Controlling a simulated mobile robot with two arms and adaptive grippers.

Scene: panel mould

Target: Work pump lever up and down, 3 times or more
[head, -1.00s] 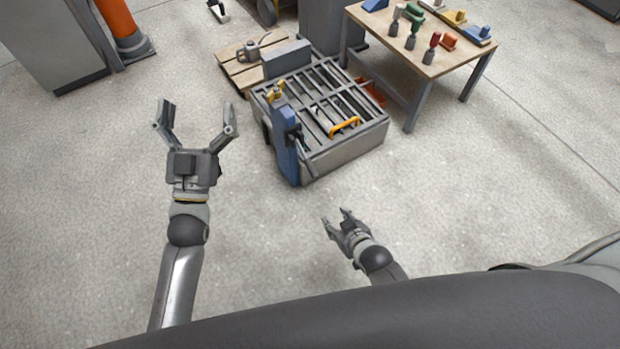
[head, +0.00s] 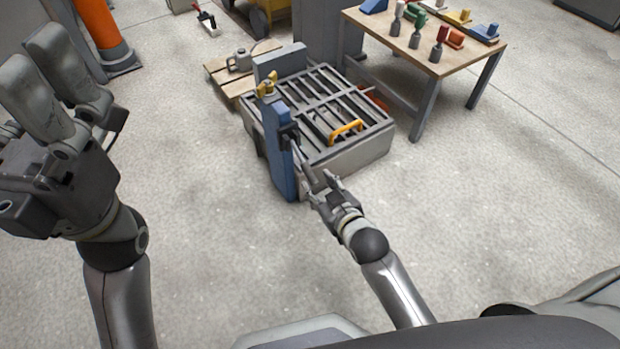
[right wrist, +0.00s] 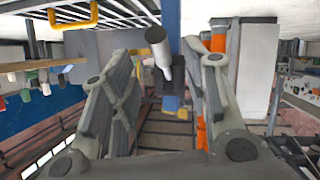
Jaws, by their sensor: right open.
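The pump lever (head: 303,157) is a grey rod. It slopes down to the right from the dark pump body (head: 289,134) on the blue post (head: 279,160). My right gripper (head: 318,183) is open at the lever's lower end. In the right wrist view, the lever's round grey end (right wrist: 156,38) shows between the two spread fingers (right wrist: 160,75), with gaps on both sides. Whether it lies fully between the pads is unclear. My left gripper (head: 40,75) is raised close to the camera at the far left, seen side-on, and away from the pump.
The post stands at the corner of a slatted grey frame (head: 375,150) with a yellow handle (head: 347,131). A wooden pallet (head: 225,82) lies behind it. A table (head: 470,58) with coloured tools stands at the back right. The floor in front is clear.

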